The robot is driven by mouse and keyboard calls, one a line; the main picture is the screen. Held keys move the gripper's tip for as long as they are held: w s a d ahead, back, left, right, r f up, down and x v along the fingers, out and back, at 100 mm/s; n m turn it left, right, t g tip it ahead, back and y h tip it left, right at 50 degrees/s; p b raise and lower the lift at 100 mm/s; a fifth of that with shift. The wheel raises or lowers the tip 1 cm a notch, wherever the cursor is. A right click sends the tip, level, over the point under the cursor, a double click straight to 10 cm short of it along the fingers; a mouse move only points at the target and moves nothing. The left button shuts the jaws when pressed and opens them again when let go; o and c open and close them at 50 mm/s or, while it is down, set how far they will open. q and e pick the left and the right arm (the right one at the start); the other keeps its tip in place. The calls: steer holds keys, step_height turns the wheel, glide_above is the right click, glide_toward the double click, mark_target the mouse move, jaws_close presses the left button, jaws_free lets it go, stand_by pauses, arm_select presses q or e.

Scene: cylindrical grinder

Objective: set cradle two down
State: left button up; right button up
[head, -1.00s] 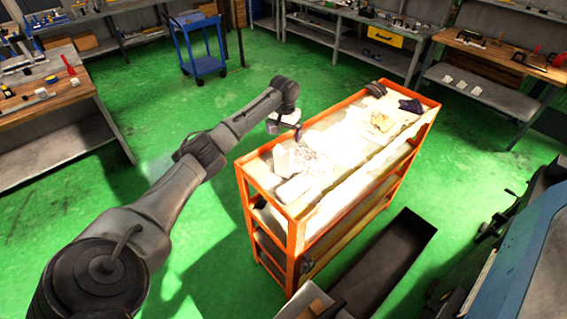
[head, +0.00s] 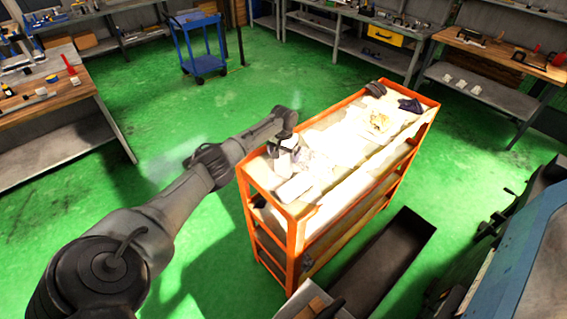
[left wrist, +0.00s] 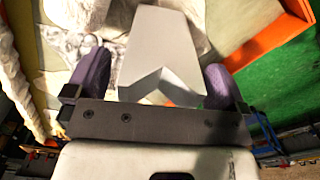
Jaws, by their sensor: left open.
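A pale grey block with a V-shaped notch, apparently the cradle (left wrist: 163,45), shows in the left wrist view between the two purple fingers of my left gripper (left wrist: 150,85). The gripper is open, with one finger on each side of the block and the notch toward the wrist. In the head view my left gripper (head: 284,148) is low at the near-left end of the orange cart's top (head: 268,184). A pale piece (head: 290,141) shows beside it there; glare hides its contact with the cart. My right gripper is not in view.
On the cart top lie a white block (head: 294,188), a crumpled pale cloth or paper and, at the far end, a dark cloth (head: 411,105). A dark open trough (head: 385,262) stands right of the cart. Green floor left of the cart is clear.

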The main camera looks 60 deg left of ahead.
arm_select(q)
steer(key=shift+f, duration=0.15)
steer(key=shift+c, duration=0.5)
jaws_close()
stand_by(0.4)
